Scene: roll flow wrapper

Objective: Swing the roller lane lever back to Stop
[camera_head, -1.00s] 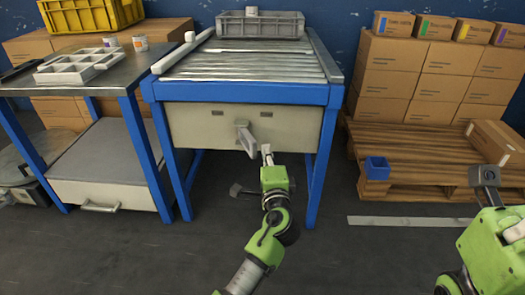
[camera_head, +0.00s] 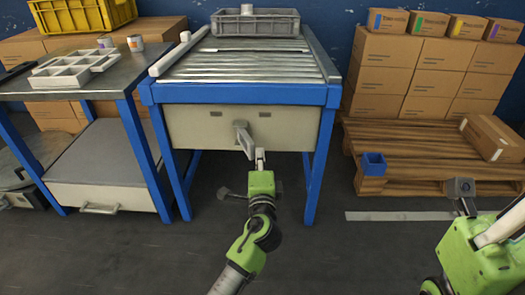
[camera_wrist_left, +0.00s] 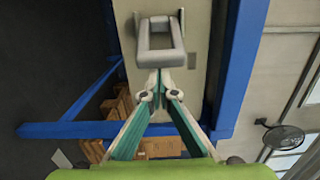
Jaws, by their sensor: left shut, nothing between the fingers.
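The roller lane lever (camera_head: 244,138) is a pale grey handle on the beige front panel (camera_head: 190,128) under the roller lane. It hangs down from its pivot, its lower end tilted to the right. In the left wrist view it is a rectangular loop (camera_wrist_left: 143,38). My left gripper (camera_head: 260,154) is shut and empty, its tips just right of the lever's lower end. In the left wrist view, the closed fingertips (camera_wrist_left: 158,73) meet at the loop's near bar; I cannot tell if they touch. My right arm's end (camera_head: 461,188) is far right, its jaws unclear. No Stop mark is readable.
The lane's blue frame (camera_head: 240,94) has legs on both sides of the panel. A grey crate (camera_head: 255,26) stands on the rollers.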

